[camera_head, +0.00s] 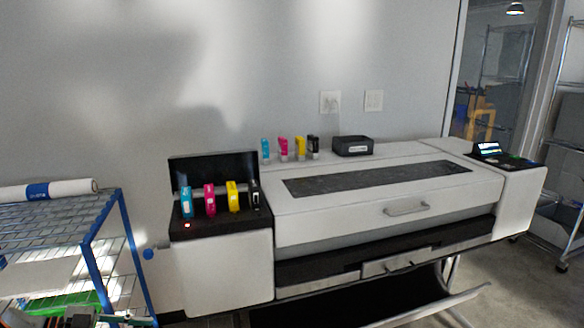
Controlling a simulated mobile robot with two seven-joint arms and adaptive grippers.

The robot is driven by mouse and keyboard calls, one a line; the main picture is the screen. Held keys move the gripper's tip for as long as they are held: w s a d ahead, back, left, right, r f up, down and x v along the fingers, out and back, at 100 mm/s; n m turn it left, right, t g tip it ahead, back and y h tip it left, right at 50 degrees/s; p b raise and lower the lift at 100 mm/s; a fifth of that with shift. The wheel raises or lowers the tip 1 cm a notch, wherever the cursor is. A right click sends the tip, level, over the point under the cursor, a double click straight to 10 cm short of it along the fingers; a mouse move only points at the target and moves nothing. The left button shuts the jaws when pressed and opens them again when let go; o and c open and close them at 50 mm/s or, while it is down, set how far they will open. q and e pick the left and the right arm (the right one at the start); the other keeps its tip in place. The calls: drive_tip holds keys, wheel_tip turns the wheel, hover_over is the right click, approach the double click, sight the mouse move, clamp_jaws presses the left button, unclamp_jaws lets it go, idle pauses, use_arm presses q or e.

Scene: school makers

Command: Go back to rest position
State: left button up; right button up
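Neither of my grippers shows in the head view. A large white printer (330,215) stands against the wall. The black lid (213,172) at its left end is raised. Cyan (187,203), magenta (210,200), yellow (233,196) and black (255,197) cartridges stand upright in the open bay. A second set of cyan (265,150), magenta (283,148), yellow (300,147) and black (314,147) cartridges stands on top of the printer at the back. A small red light glows on the bay's front.
A blue-framed wire rack (100,222) stands at the left with a white roll (48,190) on top. A black box (352,146) sits on the printer. A control panel (489,151) is at its right end. Metal shelving (565,150) stands at the right, with some open floor before it.

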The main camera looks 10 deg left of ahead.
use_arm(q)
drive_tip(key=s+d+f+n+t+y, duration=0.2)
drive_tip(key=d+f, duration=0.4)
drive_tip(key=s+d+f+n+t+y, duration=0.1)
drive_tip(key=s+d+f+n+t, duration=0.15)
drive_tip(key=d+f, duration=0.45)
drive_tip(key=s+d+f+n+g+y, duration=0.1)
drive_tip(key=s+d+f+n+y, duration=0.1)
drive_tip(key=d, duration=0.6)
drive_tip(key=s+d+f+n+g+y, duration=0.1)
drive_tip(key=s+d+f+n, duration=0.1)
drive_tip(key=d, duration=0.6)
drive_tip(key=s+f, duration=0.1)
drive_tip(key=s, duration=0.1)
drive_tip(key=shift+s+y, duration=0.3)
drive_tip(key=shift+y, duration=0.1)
